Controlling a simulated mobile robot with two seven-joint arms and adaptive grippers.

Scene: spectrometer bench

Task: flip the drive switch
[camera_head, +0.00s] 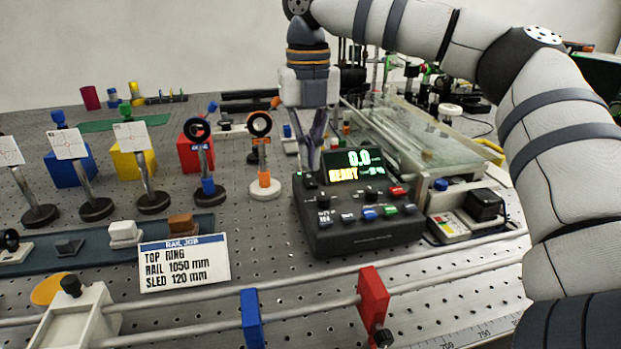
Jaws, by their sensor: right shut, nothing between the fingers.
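A dark control box (367,223) stands on the perforated bench right of centre. Its screen (352,164) reads 0.0 and READY, and its sloped face carries a knob and several coloured buttons. I cannot make out for certain which control is the drive switch; a small lever-like part may be at the box's upper left. My right gripper (311,166) points down at the back left corner of the box, shut and empty. Its fingertips are close to the box top; I cannot tell whether they touch. My left gripper is not in view.
A RAIL JOB card (185,263) stands left of the box. Rails with a blue clamp (252,318) and a red clamp (373,296) cross the front. Ring mounts (261,150) and target cards stand at left. A glass-covered unit (425,140) lies behind the box.

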